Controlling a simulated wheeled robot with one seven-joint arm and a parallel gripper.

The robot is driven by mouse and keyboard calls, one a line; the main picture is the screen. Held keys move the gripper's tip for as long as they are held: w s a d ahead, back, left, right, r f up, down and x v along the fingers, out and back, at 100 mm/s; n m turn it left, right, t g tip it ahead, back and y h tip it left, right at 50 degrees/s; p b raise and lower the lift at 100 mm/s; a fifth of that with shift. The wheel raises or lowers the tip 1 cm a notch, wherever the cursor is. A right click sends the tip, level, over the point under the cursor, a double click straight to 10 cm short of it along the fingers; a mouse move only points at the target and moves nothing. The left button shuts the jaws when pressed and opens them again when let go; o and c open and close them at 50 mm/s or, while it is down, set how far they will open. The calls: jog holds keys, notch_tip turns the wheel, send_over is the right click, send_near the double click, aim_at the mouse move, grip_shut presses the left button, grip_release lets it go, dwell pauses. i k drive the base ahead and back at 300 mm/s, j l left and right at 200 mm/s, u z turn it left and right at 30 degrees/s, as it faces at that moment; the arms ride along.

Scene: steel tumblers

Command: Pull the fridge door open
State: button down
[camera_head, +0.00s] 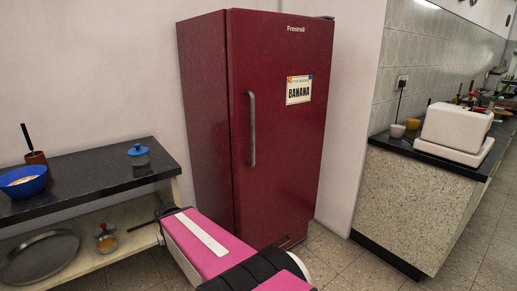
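The fridge (205,120) is dark red, tall and stands against the wall in the middle of the head view. Its door (290,180) faces front and right and looks closed. A grey vertical bar handle (252,130) is on the left part of the door. A "BANANA" sign is stuck near the top. My pink and white arm reaches in from the bottom and hides part of the fridge's lower left. I cannot make out my gripper's fingers, and nothing of mine is seen at the handle.
A dark-topped counter (90,178) on the left holds a blue bowl (24,182), a brown cup and a blue-lidded jar (138,154). A pan lies on its lower shelf. A stone-fronted counter (415,205) with a white appliance stands right. Tiled floor is free between.

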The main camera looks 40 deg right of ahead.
aim_at(280, 64)
jog(key=z, duration=1.75)
